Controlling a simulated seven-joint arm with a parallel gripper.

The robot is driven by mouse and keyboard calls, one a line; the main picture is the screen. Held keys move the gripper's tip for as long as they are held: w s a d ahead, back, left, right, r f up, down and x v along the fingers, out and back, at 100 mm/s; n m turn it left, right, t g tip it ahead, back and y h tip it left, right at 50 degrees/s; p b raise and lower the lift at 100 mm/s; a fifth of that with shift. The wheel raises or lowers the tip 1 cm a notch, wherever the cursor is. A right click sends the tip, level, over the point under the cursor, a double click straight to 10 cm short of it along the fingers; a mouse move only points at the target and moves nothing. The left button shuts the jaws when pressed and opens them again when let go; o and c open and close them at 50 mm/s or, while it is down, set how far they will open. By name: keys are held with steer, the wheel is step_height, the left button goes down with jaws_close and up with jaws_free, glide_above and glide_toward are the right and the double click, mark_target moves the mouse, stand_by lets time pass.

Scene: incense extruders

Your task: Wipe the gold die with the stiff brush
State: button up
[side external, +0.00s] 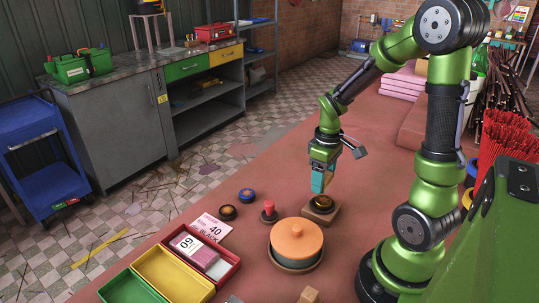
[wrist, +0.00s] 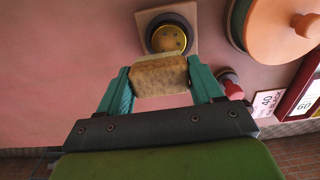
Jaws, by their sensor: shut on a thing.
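The gold die (wrist: 170,38) sits in a dark round ring on a square wooden block (wrist: 146,18). My gripper (side external: 322,181) points down just above the die. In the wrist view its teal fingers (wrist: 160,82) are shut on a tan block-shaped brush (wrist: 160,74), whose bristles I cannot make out. The brush overlaps the near edge of the die's ring in that view; I cannot tell whether they touch.
The orange-lidded pot (side external: 297,238) is close by on the left. Red, yellow (side external: 172,273) and green trays lie at the front. Red incense sticks (side external: 499,150) stand at the right.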

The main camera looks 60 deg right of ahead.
steer(key=shift+r, duration=2.75)
steer(key=shift+f, duration=0.2)
